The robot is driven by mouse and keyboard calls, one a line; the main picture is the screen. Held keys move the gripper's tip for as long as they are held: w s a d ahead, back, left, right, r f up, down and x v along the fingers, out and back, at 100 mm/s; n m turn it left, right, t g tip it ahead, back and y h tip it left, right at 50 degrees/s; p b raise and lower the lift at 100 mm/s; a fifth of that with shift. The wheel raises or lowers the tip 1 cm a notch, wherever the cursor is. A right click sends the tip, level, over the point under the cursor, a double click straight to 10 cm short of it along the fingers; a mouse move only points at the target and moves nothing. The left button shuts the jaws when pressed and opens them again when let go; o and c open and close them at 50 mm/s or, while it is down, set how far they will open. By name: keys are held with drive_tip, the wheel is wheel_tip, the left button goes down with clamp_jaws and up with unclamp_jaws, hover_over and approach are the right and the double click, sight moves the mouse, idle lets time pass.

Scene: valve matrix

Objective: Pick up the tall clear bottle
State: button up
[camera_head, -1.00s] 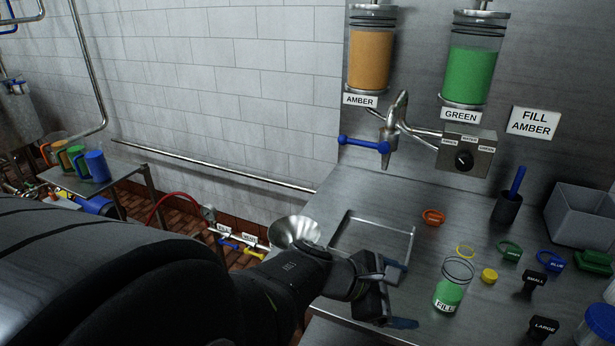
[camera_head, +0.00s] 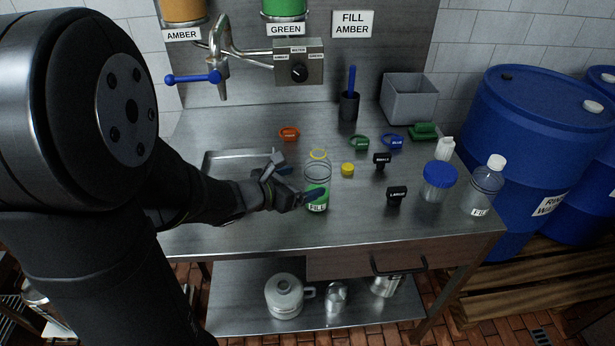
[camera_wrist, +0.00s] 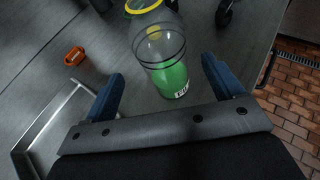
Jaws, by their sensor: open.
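A tall clear vessel (camera_head: 317,172) labelled FILL, with green contents in its lower part, stands upright near the middle of the bench. It also shows in the wrist view (camera_wrist: 160,50), ahead of and partly between the fingers. My gripper (camera_head: 295,178) is open at its left, with one blue finger overlapping its lower part in the head view. The fingers in the wrist view (camera_wrist: 160,76) hold nothing; I cannot tell whether they touch it. Another clear bottle (camera_head: 485,188), white-capped and labelled FILL, stands at the bench's right end.
A metal tray (camera_head: 210,156) is left. A blue-lidded jar (camera_head: 439,180) stands near the white-capped bottle.

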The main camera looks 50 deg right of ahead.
drive_tip(key=shift+x, duration=1)
drive_tip(key=shift+s+d+f, duration=0.15)
drive_tip(key=shift+d+f, duration=0.6)
drive_tip(key=shift+d, duration=0.3)
drive_tip(key=shift+s+d+f, duration=0.2)
drive_tip(key=shift+d+f, duration=0.6)
drive_tip(key=shift+d, duration=0.25)
drive_tip(key=c, duration=1.2)
drive_tip(key=shift+r, duration=0.1)
